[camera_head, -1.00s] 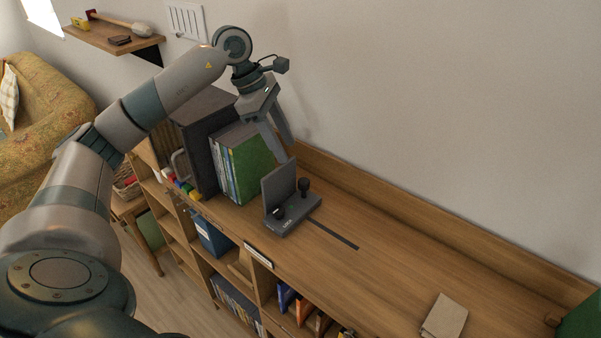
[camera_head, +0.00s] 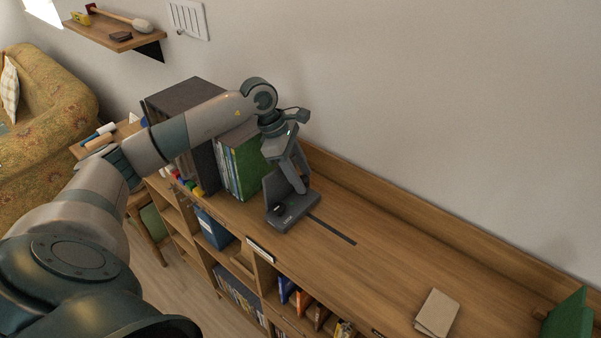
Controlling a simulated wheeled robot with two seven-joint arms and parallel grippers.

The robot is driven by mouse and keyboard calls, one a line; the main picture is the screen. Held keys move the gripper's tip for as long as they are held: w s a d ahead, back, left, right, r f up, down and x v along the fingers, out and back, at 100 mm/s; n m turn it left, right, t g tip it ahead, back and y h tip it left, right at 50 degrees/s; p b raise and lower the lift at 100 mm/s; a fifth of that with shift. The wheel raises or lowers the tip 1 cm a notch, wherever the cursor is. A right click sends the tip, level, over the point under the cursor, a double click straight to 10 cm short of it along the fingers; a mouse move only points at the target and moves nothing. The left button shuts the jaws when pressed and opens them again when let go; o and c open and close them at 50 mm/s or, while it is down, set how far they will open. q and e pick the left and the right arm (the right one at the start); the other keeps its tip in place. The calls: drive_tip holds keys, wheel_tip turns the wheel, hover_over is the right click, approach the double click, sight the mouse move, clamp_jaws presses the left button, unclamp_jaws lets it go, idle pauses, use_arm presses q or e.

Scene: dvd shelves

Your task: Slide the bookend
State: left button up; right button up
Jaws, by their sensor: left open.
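The bookend (camera_head: 284,219) is a dark grey L-shaped piece with an upright plate and a flat base. It stands on top of the wooden shelf at the left end of a dark slot (camera_head: 333,231). A small black knob shows on the front of its base; the rear knob is hidden behind my gripper. My left gripper (camera_head: 300,183) is open, pointing down over the rear part of the base, at the rear knob's place. Whether its fingers touch the knob, I cannot tell. My right gripper is not in view.
A row of DVD cases (camera_head: 239,166) and a large dark box (camera_head: 203,160) stand left of the bookend. The shelf top right of it is clear up to a cardboard piece (camera_head: 437,312) and a green object (camera_head: 568,318). A wall runs behind.

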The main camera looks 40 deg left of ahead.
use_arm(q)
drive_tip(key=shift+w+f, duration=0.1)
clamp_jaws()
drive_tip(key=shift+d, duration=0.15)
drive_tip(key=shift+d+f, duration=0.1)
drive_tip(key=shift+d, duration=0.1)
drive_tip(key=d+b, duration=0.2)
drive_tip(key=d, duration=0.3)
drive_tip(key=s+d+b, duration=0.1)
drive_tip(key=d+b, duration=0.1)
drive_tip(key=d, duration=0.3)
drive_tip(key=d+b, duration=0.2)
drive_tip(key=d, duration=0.3)
drive_tip(key=shift+s+f, duration=0.1)
drive_tip(key=shift+s, duration=0.15)
drive_tip(key=shift+a, duration=0.1)
